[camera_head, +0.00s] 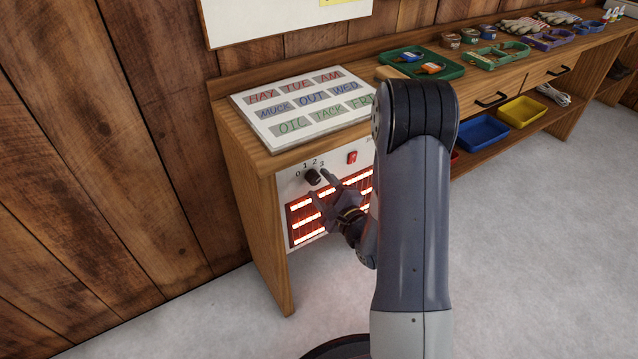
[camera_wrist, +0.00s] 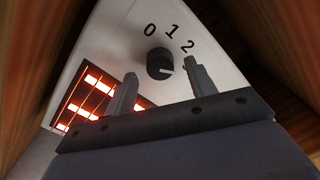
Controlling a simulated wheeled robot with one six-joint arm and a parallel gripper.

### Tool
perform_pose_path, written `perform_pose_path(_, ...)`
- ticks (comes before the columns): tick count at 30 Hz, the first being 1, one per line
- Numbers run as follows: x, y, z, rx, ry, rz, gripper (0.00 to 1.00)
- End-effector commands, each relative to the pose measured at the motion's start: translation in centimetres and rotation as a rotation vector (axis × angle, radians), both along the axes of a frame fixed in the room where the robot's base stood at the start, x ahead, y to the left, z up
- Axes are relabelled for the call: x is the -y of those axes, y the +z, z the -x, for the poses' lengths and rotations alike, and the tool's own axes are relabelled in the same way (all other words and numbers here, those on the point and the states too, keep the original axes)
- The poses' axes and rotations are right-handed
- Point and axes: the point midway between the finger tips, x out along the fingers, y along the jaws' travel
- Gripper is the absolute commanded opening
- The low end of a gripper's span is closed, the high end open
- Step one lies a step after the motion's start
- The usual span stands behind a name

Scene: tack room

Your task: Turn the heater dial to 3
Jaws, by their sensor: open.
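The heater dial (camera_head: 312,176) is a round black knob on the white panel of the glowing heater (camera_head: 304,235). Digits 0, 1, 2 and 3 arc above it in the head view. In the wrist view the dial (camera_wrist: 159,62) sits just beyond and between my fingertips, under 0, 1 and 2; the 3 is not visible there. A pale line on the dial points roughly right, past the 2, toward my right finger. My gripper (camera_head: 321,187) is open in front of the panel, its fingers (camera_wrist: 161,72) either side of the dial; contact cannot be made out.
A red switch (camera_head: 352,157) is right of the dial. A word board (camera_head: 306,107) lies on the bench above. A green tray (camera_head: 421,65), a blue bin (camera_head: 482,132) and a yellow bin (camera_head: 522,112) are farther right. Open floor lies in front.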

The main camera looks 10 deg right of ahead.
Motion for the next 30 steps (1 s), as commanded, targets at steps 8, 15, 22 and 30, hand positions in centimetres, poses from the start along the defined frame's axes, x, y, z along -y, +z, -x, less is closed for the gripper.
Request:
perform_pose_path(8, 1.9, 0.1, 5.5, -0.004, -0.005, -0.002, 0.53)
perform_pose_path(15, 2.7, 0.0, 8.2, -0.001, -0.002, -0.001, 0.53)
perform_pose_path(22, 2.8, 0.0, 8.8, 0.000, 0.001, 0.000, 0.53)
perform_pose_path(30, 2.8, 0.0, 8.7, 0.000, 0.001, 0.000, 0.53)
